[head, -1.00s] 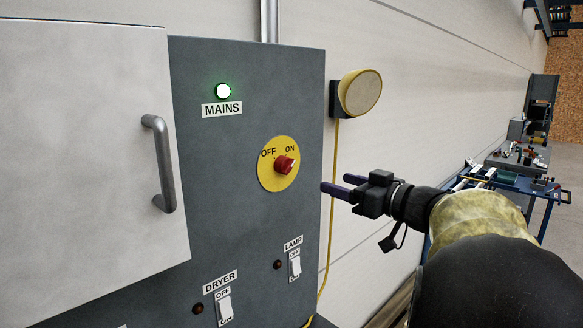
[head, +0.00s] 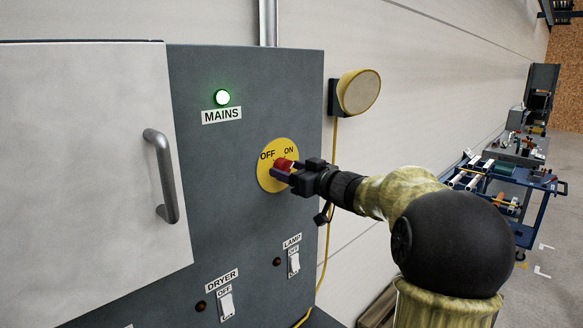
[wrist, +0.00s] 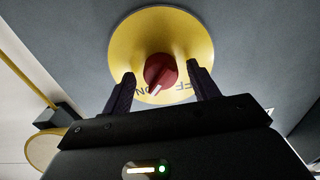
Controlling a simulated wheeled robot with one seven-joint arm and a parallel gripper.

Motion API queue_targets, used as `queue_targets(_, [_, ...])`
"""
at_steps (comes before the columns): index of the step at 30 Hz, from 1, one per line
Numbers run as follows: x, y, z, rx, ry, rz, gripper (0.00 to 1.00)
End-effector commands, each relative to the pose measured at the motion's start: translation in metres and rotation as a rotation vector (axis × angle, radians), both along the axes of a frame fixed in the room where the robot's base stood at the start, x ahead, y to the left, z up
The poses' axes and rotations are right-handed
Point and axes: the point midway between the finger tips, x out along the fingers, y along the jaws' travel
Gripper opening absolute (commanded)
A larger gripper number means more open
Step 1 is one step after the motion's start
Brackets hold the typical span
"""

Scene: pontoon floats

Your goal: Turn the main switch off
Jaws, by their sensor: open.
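The main switch is a red knob (head: 285,164) on a round yellow plate (head: 268,178) marked OFF and ON, on the grey panel. In the wrist view the red knob (wrist: 160,72) sits at the middle of the yellow plate (wrist: 190,30), and its pale pointer mark slants toward the ON lettering. My gripper (head: 286,170) is at the knob. In the wrist view my gripper's fingers (wrist: 161,88) are open, one on each side of the knob, with gaps between. The green MAINS light (head: 222,97) is lit.
A cabinet door with a grey handle (head: 162,176) is at the left. DRYER (head: 226,304) and LAMP (head: 294,264) switches sit below on the panel. A yellow round lamp (head: 359,92) is on the wall to the right. A blue cart (head: 510,185) stands farther right.

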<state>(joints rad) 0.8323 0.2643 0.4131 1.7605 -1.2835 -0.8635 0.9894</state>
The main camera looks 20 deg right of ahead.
Motion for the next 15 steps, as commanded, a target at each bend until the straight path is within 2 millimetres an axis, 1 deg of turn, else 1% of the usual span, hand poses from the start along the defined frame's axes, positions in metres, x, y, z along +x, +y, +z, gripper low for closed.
queue_targets(7, [0.0008, 0.0006, -0.0004, 0.001, 0.000, 0.000, 0.60])
queue_targets(8, [0.0008, 0.0004, -0.0004, 0.001, 0.000, 0.000, 0.56])
queue_targets(9, [0.0007, 0.0003, -0.0004, 0.001, 0.000, 0.000, 0.48])
queue_targets(14, [0.0006, -0.0001, -0.0005, 0.001, 0.000, 0.000, 0.17])
queue_targets(15, [0.0006, 0.0000, -0.0004, 0.001, 0.000, 0.000, 0.15])
